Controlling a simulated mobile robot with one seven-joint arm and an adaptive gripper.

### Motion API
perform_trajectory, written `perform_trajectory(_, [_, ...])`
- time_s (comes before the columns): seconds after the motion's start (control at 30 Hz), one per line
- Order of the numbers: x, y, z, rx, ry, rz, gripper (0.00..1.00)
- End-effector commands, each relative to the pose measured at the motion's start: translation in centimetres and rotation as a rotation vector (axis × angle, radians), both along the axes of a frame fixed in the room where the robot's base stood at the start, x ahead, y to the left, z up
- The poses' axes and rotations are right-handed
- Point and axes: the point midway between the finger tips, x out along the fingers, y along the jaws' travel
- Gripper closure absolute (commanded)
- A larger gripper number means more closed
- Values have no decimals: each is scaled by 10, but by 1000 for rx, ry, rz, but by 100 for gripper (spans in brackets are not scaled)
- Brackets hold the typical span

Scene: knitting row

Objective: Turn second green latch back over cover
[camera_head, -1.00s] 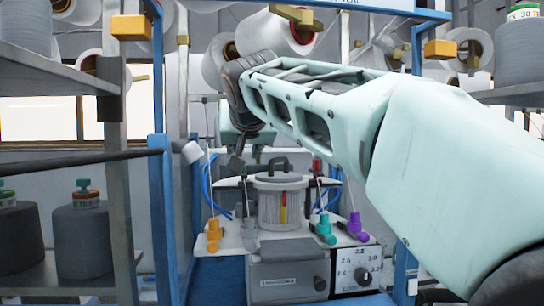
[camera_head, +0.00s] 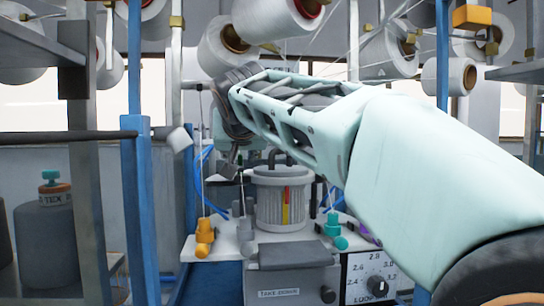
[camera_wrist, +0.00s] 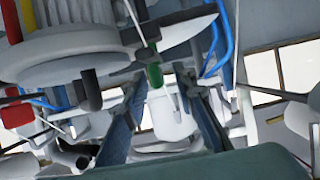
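The knitting head is a pale ribbed cylinder (camera_head: 282,200) with a dark handle on top, in the middle of the head view. It shows upside down at the upper left of the wrist view (camera_wrist: 60,50). A small green piece (camera_wrist: 154,73), likely a latch, sits on a thin rod beside the cylinder's rim. My gripper (camera_wrist: 161,77) is open, its two dark fingers apart, with the green piece near and between the fingertips. I cannot tell whether they touch it. In the head view my gripper (camera_head: 231,158) is left of the cylinder's top, partly hidden by my arm.
A grey take-down box (camera_head: 292,275) and a dial panel (camera_head: 370,278) are in front. Blue posts (camera_head: 140,210) and yarn shelves flank the machine.

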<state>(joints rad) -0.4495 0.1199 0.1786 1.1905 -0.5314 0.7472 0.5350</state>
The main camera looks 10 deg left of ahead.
Motion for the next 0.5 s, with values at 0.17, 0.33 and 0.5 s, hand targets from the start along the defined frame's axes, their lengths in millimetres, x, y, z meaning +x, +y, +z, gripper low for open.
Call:
perform_trajectory(0.17, [0,0,0,0,0,0,79])
perform_trajectory(0.33, [0,0,0,0,0,0,98])
perform_trajectory(0.5, [0,0,0,0,0,0,100])
